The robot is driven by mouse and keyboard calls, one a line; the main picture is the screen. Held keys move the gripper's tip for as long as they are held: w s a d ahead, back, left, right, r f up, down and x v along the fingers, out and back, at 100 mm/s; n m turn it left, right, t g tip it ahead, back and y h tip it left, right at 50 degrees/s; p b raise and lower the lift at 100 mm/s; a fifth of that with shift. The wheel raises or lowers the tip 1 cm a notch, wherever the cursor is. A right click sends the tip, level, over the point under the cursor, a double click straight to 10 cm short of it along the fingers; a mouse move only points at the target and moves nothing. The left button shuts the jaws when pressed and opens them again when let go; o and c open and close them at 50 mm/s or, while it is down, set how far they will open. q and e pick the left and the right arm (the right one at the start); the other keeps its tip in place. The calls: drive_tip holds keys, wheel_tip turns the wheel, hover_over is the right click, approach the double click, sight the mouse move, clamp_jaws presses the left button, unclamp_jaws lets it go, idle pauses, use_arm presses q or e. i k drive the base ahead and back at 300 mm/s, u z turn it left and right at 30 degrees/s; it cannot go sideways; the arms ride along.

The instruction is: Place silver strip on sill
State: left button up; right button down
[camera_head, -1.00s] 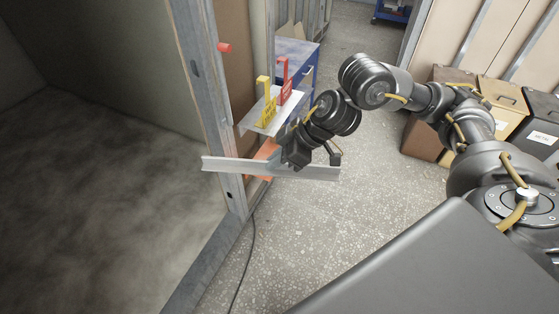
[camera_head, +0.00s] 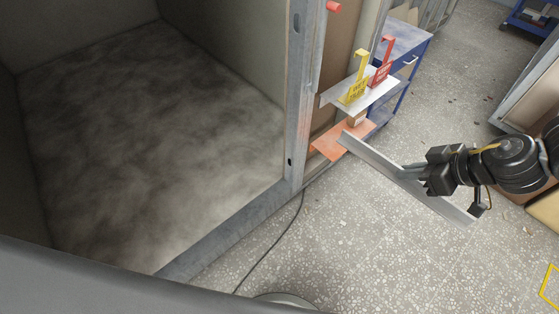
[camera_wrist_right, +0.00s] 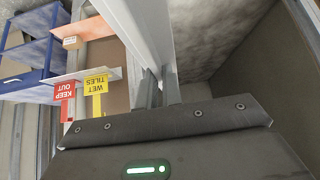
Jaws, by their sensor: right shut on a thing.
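The silver strip (camera_head: 378,166) is a long angled metal profile, held in the air outside the pod doorway and slanting down to the right in the head view. My right gripper (camera_head: 424,176) is shut on it, gripping it right of its middle. In the right wrist view the strip (camera_wrist_right: 137,30) runs away from the fingers (camera_wrist_right: 158,92). The sill (camera_head: 225,228) is the grey strip along the pod's floor opening, left of and apart from the held strip. Its surface is bare. My left gripper is not in view.
A grey door post (camera_head: 300,90) stands between the strip and the pod floor (camera_head: 150,110). Behind the strip are an orange shelf (camera_head: 328,147) and a white shelf (camera_head: 330,96) with a yellow sign (camera_head: 355,85) and a red sign (camera_head: 381,72). A dark cable (camera_head: 275,243) lies on the speckled floor.

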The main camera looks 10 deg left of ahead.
sight(218, 236)
drive_tip(key=z, duration=0.45)
drive_tip(key=k, duration=1.2)
drive_tip(key=u, duration=2.2)
drive_tip(key=i, duration=0.5)
